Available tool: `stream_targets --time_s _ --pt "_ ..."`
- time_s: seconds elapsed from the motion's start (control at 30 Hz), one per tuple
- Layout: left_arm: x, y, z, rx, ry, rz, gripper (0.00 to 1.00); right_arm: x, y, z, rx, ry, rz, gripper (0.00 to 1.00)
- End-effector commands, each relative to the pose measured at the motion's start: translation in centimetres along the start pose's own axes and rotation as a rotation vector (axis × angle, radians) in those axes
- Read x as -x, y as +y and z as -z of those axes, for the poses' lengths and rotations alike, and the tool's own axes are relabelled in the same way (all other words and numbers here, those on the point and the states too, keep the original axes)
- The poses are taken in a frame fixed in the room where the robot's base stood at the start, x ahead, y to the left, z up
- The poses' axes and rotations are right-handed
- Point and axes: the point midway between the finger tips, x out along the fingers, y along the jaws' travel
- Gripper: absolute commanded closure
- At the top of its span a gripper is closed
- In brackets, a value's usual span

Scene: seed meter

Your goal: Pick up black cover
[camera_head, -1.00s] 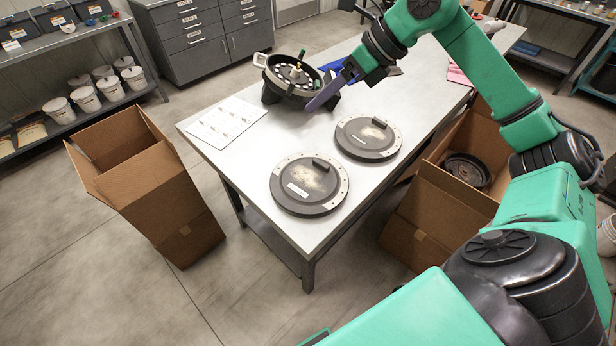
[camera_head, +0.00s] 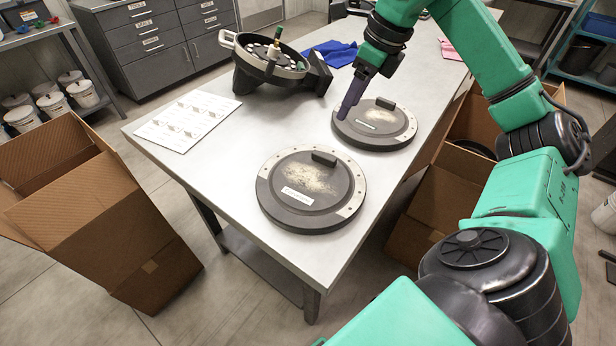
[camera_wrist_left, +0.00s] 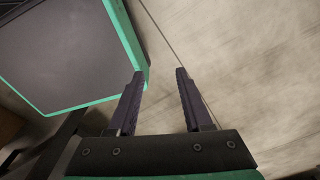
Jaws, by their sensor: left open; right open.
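Two round dark covers lie flat on the table. The nearer black cover (camera_head: 310,205) has a raised handle block, a white label and a pale dusty patch. The farther black cover (camera_head: 388,126) lies behind it to the right, with a similar handle and label. My right gripper (camera_head: 347,110) points down at the left edge of the farther cover, seen edge-on; I cannot tell whether it touches. It holds nothing visible. My left gripper (camera_wrist_left: 158,72) shows only in the left wrist view, open and empty, above the floor.
A seed meter housing (camera_head: 268,62) stands at the table's back left, beside a white sheet (camera_head: 188,120). A blue cloth (camera_head: 332,54) lies behind it. Open cardboard boxes stand left (camera_head: 100,235) and right (camera_head: 440,205) of the table (camera_head: 225,160).

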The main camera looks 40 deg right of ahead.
Motion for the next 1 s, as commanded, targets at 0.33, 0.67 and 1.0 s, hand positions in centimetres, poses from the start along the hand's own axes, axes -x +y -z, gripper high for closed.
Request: stream_targets --time_s 0.33,0.67,1.0 --pt "-3.7 -0.2 1.5 0.0 0.03 0.003 0.5 -7.5 0.1 0.6 0.0 0.003 -0.003 0.43" --pt "-3.8 -0.2 1.2 0.001 0.025 0.003 0.5 -12.6 0.4 0.2 0.0 0.003 -0.004 0.43" --pt "-3.5 -0.1 0.9 0.001 0.02 0.003 0.5 -15.8 0.5 0.1 0.0 -0.002 0.0 0.43"
